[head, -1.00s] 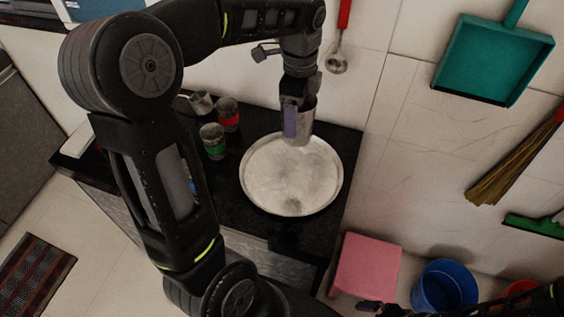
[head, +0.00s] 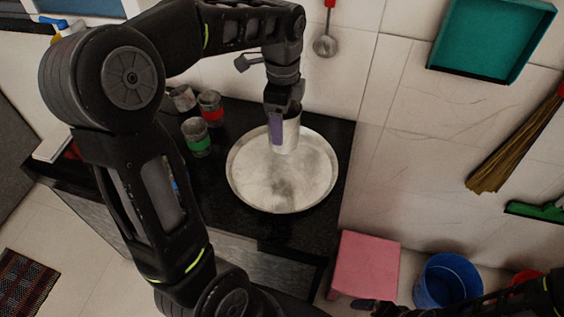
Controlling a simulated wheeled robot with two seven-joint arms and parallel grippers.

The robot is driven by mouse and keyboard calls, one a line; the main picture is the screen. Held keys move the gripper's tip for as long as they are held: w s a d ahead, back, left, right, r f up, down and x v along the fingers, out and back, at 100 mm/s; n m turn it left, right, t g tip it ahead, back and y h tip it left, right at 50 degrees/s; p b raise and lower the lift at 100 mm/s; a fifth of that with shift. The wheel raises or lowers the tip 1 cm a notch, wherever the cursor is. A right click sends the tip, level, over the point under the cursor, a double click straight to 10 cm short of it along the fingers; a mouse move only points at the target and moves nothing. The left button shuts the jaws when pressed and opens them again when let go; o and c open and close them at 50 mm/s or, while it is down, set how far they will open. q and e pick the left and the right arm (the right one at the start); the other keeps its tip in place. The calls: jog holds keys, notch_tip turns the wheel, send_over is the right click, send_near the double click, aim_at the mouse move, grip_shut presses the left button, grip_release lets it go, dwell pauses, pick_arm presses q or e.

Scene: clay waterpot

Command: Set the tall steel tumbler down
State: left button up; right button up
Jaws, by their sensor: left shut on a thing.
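The tall steel tumbler (head: 291,134) is upright at the far part of the round steel tray (head: 245,190), in the head view. My left gripper (head: 277,125) is shut on it from above and behind, with a purple-grey finger pad along its left side. The tumbler's base appears at or just above the tray's surface; I cannot tell if it touches. My right arm shows only at the bottom right edge, and a dark tip (head: 364,306) there is too cut off to read.
Left of the tray stand a green-banded glass (head: 197,138), a red-banded glass (head: 211,108) and a small metal cup (head: 182,97) on the black counter (head: 325,222). The white wall is close behind. A pink stool (head: 366,266) and blue bucket (head: 446,281) stand at lower right.

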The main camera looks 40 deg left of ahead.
pick_arm(q)
notch_tip(320, 180, down, 6)
jog(key=shift+r, duration=0.1)
notch_tip(320, 180, down, 4)
jog(key=shift+r+p, duration=0.15)
jog(key=shift+p, duration=0.2)
dwell(0.4)
jog(key=shift+f, duration=0.3)
jog(key=o, duration=1.4)
jog(key=shift+r, duration=0.1)
